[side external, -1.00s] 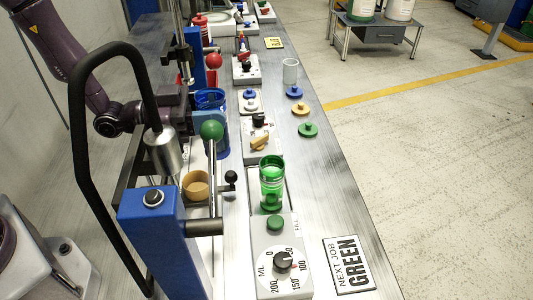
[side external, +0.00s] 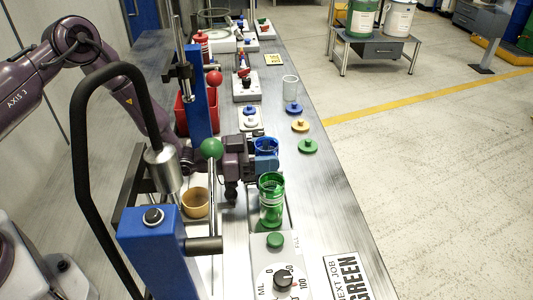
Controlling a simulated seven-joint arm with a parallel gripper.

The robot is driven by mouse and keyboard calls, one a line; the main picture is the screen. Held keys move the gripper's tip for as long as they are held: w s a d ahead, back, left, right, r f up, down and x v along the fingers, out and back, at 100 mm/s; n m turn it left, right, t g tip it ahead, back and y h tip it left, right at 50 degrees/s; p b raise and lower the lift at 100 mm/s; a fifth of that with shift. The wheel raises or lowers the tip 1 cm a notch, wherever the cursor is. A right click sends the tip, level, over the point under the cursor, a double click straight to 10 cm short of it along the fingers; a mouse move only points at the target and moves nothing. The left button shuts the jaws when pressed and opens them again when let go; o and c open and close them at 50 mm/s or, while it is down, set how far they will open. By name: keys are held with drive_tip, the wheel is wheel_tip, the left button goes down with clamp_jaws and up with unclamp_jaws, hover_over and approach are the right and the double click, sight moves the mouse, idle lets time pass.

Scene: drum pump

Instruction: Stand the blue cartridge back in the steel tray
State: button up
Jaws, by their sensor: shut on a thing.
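The blue cartridge (side external: 266,146) is a clear blue cup, upright, just behind the green cartridge (side external: 271,196) in the side view. My gripper (side external: 262,164) reaches in from the left and is shut on it. The gripper hides part of the cartridge's wall, and the picture does not show clearly whether its base touches anything. I cannot make out the steel tray for certain among the grey metal surfaces.
The green cartridge stands close in front of my gripper, behind the dial unit (side external: 283,278). The blue pump stand (side external: 160,240), a green knob lever (side external: 211,149) and a tan cup (side external: 195,203) are near. Coloured lids (side external: 308,146) lie to the right.

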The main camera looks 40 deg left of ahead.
drive_tip(key=shift+f, duration=0.1)
drive_tip(key=shift+f, duration=0.45)
drive_tip(key=o, duration=1.3)
drive_tip(key=shift+o, duration=0.2)
drive_tip(key=shift+r, duration=0.4)
drive_tip(key=s+a+r, duration=0.3)
drive_tip(key=r, duration=0.4)
drive_tip(key=shift+s+a+r, duration=0.2)
drive_tip(key=shift+s+a, duration=0.1)
